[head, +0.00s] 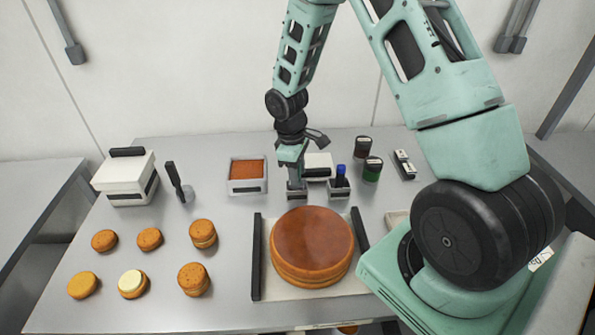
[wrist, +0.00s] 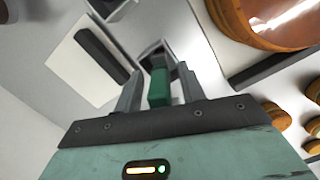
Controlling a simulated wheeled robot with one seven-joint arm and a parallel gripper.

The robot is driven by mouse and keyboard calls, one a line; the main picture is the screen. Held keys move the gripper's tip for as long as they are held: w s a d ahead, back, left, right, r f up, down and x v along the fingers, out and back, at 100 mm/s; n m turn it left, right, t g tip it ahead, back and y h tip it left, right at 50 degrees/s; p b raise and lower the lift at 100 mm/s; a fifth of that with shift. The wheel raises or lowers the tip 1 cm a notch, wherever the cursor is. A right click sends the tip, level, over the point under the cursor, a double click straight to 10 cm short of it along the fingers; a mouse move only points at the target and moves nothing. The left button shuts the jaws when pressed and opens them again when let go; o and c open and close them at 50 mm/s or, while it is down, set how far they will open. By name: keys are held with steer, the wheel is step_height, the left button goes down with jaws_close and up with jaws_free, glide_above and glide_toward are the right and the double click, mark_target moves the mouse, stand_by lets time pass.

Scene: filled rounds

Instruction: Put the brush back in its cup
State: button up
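A green-handled tool (wrist: 160,86), which I take to be the brush, is between my gripper's fingers in the wrist view, with a gap on each side. Its lower end reaches into a small grey square cup (wrist: 152,50); its tip is hidden. My gripper (wrist: 160,88) is open around the handle, pointing down. In the head view my gripper (head: 297,180) is low over this cup (head: 297,192), behind the large cake, and hides the handle. A second small grey cup (head: 339,188) to its right holds a blue-handled tool (head: 340,172).
A large round cake (head: 312,245) sits in front on a board with dark side bars. A tray with orange filling (head: 247,170) is to the left, a white lidded box (head: 318,163) behind. Dark jars (head: 372,169) stand right. Several small cakes (head: 203,232) fill the front left.

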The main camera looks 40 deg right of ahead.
steer(key=shift+r, duration=0.1)
steer(key=r+b, duration=0.1)
steer(key=r, duration=0.6)
steer(key=w+r+b, duration=0.1)
steer(key=r, duration=0.2)
steer(key=shift+w+a+r+b, duration=0.1)
steer(key=shift+a+r+b, duration=0.2)
steer(key=shift+a+r, duration=0.05)
steer(key=s+a+r, duration=0.3)
steer(key=s+a, duration=0.2)
steer(key=a, duration=0.3)
steer(key=s+a+r, duration=0.2)
steer(key=s+a, duration=0.3)
steer(key=a, duration=0.4)
steer(key=s+a, duration=0.3)
steer(key=s, duration=0.4)
steer(key=s+a+n+t+y, duration=0.1)
steer(key=s+a, duration=0.3)
steer(key=s, duration=0.4)
steer(key=shift+r, duration=0.25)
steer(key=shift+s, duration=0.1)
steer(key=shift+f+b, duration=0.95)
steer(key=shift+b, duration=0.05)
